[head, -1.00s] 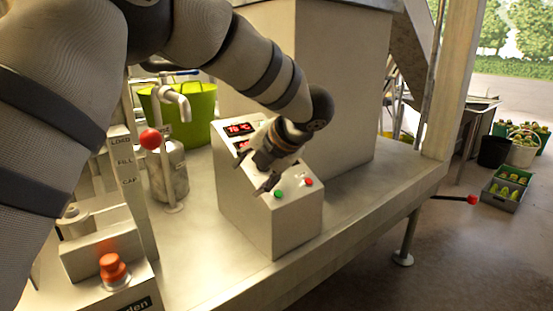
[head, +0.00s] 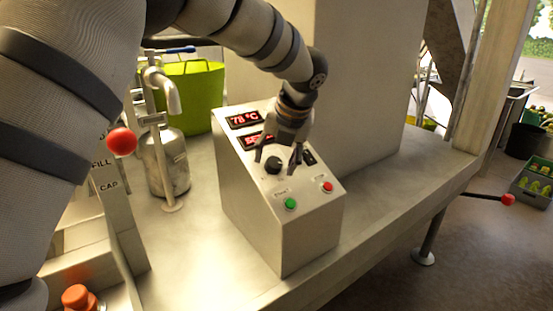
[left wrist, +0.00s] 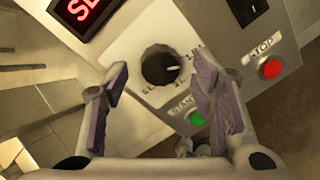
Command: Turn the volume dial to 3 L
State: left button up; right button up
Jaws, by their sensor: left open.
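The volume dial (head: 273,165) is a black round knob on the sloping face of a grey control box (head: 300,232). It also shows in the left wrist view (left wrist: 160,66), with printed marks around its lower side; the exact setting is too small to read surely. My left gripper (head: 280,160) is open just above the panel, its fingers pointing down at the dial. In the left wrist view my left gripper (left wrist: 160,100) has its two fingers apart, with the dial beyond and between them; I cannot tell contact. My right gripper is not in view.
A green START button (head: 291,204) and a red STOP button (head: 328,187) sit just below the dial. Red displays (head: 244,119) are above it. A red ball handle (head: 122,142) and a metal canister (head: 167,165) stand left. The bench in front is bare.

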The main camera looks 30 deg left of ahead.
pick_arm(q)
jog(key=shift+w+a+f, duration=0.1)
jog(key=shift+a+f, duration=0.1)
jog(key=shift+f, duration=0.15)
jog(key=c, duration=1.1)
jog(key=shift+c, duration=0.2)
jog(key=shift+r, duration=0.1)
jog(key=m, duration=0.6)
jog(key=shift+w+p, duration=0.1)
jog(key=shift+p, duration=0.2)
jog(key=m+g, duration=0.1)
jog(key=m, duration=0.4)
jog(key=shift+m, duration=0.4)
